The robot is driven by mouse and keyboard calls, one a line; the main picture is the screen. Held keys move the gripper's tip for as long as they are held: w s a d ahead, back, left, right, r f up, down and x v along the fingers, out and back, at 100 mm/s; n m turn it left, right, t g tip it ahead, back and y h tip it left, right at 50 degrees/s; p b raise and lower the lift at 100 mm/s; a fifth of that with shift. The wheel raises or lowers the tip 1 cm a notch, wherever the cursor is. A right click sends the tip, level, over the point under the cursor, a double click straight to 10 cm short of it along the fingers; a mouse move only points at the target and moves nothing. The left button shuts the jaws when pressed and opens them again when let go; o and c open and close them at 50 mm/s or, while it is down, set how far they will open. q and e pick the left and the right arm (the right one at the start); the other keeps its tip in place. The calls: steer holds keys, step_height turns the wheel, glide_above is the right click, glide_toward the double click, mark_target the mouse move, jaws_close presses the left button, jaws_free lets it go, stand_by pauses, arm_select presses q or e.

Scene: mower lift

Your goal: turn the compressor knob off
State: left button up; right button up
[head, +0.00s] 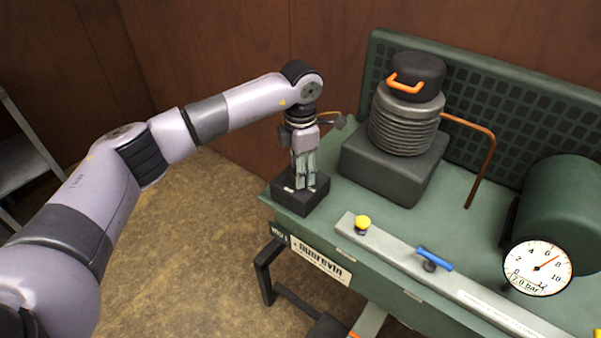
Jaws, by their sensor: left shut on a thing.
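The compressor is a green bench unit with a dark ribbed pump (403,118) on top. My left gripper (300,181) points down onto a small black box (303,198) at the compressor's left corner. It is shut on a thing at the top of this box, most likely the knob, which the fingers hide. I cannot tell which way the knob is turned. A round pressure gauge (538,267) at the right reads about 7 bar. My right gripper is not in view.
A pale rail (385,262) along the front carries a yellow knob (362,223) and a blue-handled valve (434,258). A copper pipe (486,165) and green tank (566,210) stand to the right. A wood-panelled wall is behind; the floor at left is clear.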

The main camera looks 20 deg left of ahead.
arm_select(q)
steer(key=shift+m, duration=0.4)
steer(key=o, duration=1.1)
steer(key=shift+o, duration=0.2)
steer(key=shift+r, duration=0.15)
step_height(320, 180, up, 12)
